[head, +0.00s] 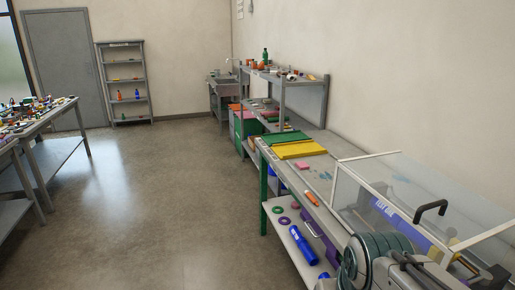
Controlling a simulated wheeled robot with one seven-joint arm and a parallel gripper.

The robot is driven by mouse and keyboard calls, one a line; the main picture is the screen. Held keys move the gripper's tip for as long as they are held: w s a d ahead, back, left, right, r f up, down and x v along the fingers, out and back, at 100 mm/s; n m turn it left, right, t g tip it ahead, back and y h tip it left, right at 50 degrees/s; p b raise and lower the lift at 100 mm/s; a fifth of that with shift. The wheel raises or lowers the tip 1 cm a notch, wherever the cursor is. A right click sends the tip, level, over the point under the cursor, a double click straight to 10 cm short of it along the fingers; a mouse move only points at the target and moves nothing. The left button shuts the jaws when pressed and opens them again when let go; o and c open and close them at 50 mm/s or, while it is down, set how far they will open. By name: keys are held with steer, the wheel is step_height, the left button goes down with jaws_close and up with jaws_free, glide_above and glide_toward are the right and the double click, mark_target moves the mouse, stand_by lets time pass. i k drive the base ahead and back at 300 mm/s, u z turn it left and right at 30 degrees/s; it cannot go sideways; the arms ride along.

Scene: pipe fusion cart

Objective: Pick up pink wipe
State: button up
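A small pink piece (302,166), which looks like the pink wipe, lies flat on the grey bench (318,185) at the right. It sits just in front of a yellow tray or mat (299,149), with a small bluish piece (325,175) to its right. It is small in the picture and its fold cannot be made out. Nothing covers it. My gripper cannot be made out in the head view.
A clear-walled case (385,190) with a black handle stands on the bench's near end. An orange marker-like item (311,198) lies near the bench's front edge. A blue cylinder (303,245) is on the lower shelf. The floor (150,200) at left is clear.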

mark_target(301, 165)
steer(key=u, duration=0.75)
steer(key=i, duration=2.95)
steer(key=z, duration=1.5)
steer(key=i, duration=0.75)
steer(key=z, duration=0.55)
